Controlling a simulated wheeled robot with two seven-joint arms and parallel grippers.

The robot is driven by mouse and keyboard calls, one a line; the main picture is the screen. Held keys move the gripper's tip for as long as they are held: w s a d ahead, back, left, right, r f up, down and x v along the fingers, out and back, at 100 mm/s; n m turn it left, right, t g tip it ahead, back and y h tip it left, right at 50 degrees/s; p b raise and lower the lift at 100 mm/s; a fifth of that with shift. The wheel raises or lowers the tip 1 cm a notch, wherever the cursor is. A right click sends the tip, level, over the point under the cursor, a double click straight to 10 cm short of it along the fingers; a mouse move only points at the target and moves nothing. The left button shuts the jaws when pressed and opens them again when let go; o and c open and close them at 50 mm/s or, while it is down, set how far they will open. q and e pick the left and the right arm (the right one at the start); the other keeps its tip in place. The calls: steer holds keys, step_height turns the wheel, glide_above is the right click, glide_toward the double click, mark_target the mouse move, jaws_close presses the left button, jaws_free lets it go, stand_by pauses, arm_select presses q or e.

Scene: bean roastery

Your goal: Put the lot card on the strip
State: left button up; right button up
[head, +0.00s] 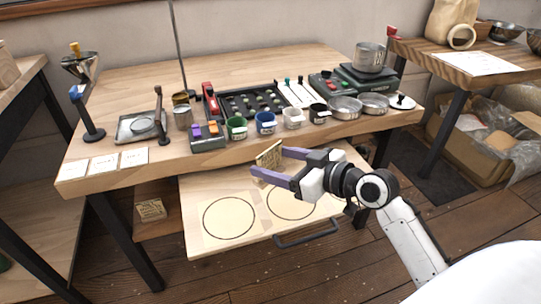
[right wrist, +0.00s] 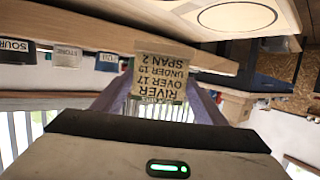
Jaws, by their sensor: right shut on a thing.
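My right gripper (head: 268,164) has purple fingers shut on a tan lot card (head: 269,153), held upright above the pulled-out drawer and in front of the table edge. In the right wrist view the lot card (right wrist: 161,78) stands between the fingers, with upside-down text reading "RIVER OVER 17 UNDER 19 SPAN 2". I cannot tell for sure which thing is the strip. A row of white printed cards (head: 103,164) lies flat along the table's front left edge. My left gripper is not in view.
The drawer (head: 183,218) shows two ringed circles and a dark handle (head: 307,233). Coloured cups, such as a blue one (head: 265,123), and metal pans (head: 345,107) line the table front.

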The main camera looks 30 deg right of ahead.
mark_target(280, 143)
steer(key=w+d+m+h+p, duration=0.2)
steer(key=w+h+p, duration=0.1)
steer(key=w+d+r+m+h+p, duration=0.1)
steer(key=d+m+h+p, duration=0.1)
steer(key=shift+w+d+t, duration=0.1)
steer(key=shift+w+t, duration=0.2)
steer(key=shift+w, duration=0.05)
steer(key=w+r+m+h+p, duration=0.2)
steer(key=w+p, duration=0.1)
steer(key=p, duration=0.2)
steer(key=f, duration=0.2)
steer(key=a+f, duration=0.1)
steer(key=f, duration=0.1)
steer(key=f+b, duration=0.1)
steer(key=f, duration=0.1)
steer(key=shift+w+a+f, duration=0.2)
steer(key=shift+w+a, duration=0.05)
step_height(280, 143, down, 3)
steer(key=shift+f+b, duration=0.1)
steer(key=shift+b, duration=0.4)
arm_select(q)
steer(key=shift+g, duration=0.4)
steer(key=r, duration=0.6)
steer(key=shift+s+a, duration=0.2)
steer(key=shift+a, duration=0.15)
